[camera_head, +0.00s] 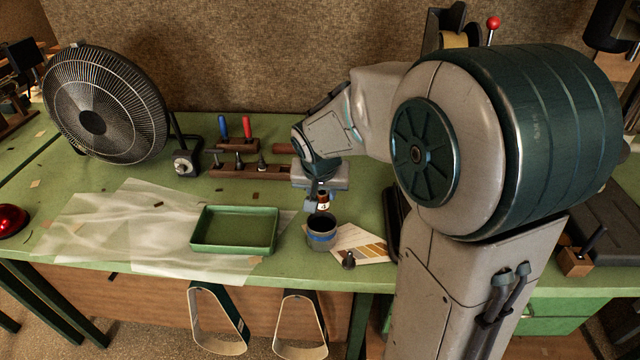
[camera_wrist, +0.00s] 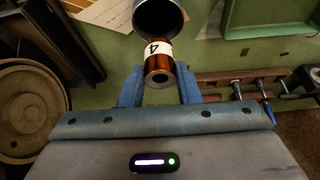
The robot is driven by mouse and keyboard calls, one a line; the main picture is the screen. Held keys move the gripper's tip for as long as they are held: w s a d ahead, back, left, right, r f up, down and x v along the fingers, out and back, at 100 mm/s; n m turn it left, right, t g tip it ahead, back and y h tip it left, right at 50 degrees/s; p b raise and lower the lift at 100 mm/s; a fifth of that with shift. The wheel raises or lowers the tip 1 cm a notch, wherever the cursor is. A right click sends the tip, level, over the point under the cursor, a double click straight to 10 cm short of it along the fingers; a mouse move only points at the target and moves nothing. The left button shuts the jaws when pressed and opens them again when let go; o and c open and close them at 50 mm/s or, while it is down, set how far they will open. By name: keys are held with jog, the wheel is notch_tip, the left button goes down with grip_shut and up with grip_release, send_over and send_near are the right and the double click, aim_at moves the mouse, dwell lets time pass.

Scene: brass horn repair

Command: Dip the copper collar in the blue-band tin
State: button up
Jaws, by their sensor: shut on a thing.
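The copper collar (camera_wrist: 158,66) is a short shiny tube with a white label marked 4. My gripper (camera_wrist: 158,88) is shut on it, one blue finger on each side. In the head view the collar (camera_head: 323,201) hangs from my gripper (camera_head: 321,196) just above the blue-band tin (camera_head: 321,236). The tin is a dark open-topped can with a blue band around it. In the wrist view the tin (camera_wrist: 160,14) lies just beyond the collar's far end. I cannot tell whether the collar's lower end is inside the rim.
A green tray (camera_head: 234,251) stands left of the tin on a translucent sheet (camera_head: 120,235). A colour card (camera_head: 362,246) with a small dark knob-like thing (camera_head: 348,260) lies right of the tin. Behind are a wooden tool rack (camera_head: 250,171) and a fan (camera_head: 105,105).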

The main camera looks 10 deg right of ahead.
jog(key=shift+f+b, duration=3.5)
jog(key=shift+f, duration=0.7)
jog(key=shift+r, duration=0.1)
notch_tip(320, 180, up, 8)
jog(key=p, duration=0.5)
